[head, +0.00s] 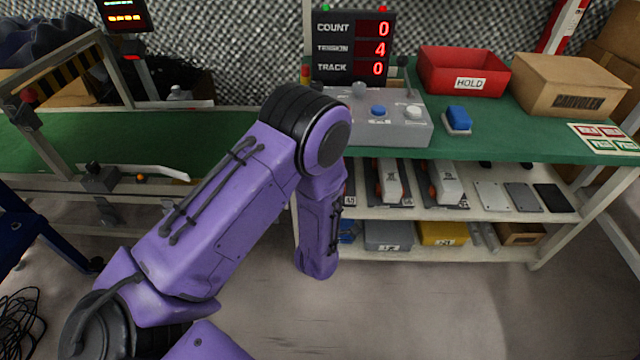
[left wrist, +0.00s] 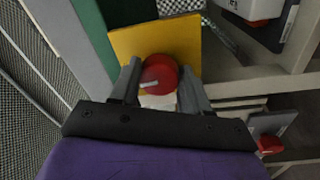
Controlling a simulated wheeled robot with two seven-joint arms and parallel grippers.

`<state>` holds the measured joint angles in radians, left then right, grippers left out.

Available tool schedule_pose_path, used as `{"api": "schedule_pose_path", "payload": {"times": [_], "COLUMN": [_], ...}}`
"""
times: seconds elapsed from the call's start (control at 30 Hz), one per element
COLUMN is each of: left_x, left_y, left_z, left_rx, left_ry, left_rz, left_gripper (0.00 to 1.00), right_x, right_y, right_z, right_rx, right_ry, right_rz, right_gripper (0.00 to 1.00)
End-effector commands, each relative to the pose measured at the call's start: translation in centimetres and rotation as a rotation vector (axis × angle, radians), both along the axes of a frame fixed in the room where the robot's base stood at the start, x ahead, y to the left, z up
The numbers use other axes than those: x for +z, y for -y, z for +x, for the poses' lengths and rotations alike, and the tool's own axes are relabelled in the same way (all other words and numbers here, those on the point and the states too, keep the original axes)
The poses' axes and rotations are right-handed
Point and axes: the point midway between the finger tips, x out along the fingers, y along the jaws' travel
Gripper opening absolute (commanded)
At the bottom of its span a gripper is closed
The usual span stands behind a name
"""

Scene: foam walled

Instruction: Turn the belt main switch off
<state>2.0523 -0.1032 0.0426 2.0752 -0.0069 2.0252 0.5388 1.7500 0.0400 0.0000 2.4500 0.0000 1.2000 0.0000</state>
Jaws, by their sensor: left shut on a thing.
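The belt main switch shows in the left wrist view as a round red knob (left wrist: 161,70) on a yellow plate (left wrist: 185,38). A short pale mark lies roughly crosswise on the knob. My left gripper (left wrist: 160,78) has one dark finger on each side of the knob and is shut on it. In the head view my purple left arm bends down in front of the bench, and its gripper and the switch are hidden there. My right gripper is in neither view.
The green bench (head: 500,140) carries a grey control box (head: 390,135), a red HOLD bin (head: 455,85), a cardboard box (head: 570,90) and a blue-topped block (head: 458,118). A display (head: 352,48) reads 0, 4, 0. A green belt (head: 190,130) runs left. Shelves below hold parts.

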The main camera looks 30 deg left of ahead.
Motion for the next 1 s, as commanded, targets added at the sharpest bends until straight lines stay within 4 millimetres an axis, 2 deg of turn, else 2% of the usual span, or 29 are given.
{"api": "schedule_pose_path", "payload": {"times": [0.3,0.77,0.8,0.87,1.0], "left_x": [-0.07,-0.12,-0.12,-0.11,-0.08], "left_y": [-0.08,-0.08,-0.08,-0.08,-0.04], "left_z": [-0.12,-0.12,-0.12,-0.11,-0.06], "left_rx": [0.002,0.002,0.002,0.002,0.001], "left_ry": [-0.051,-0.059,-0.059,-0.059,-0.057], "left_rz": [0.08,0.092,0.092,0.092,0.091], "left_gripper": [0.16,0.16,0.49,0.69,0.71], "right_x": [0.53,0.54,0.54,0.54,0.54], "right_y": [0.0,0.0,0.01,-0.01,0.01], "right_z": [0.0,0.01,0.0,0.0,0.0], "right_rx": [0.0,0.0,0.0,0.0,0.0], "right_ry": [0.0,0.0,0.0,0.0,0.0], "right_rz": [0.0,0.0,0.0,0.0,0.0], "right_gripper": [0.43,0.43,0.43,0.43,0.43]}}
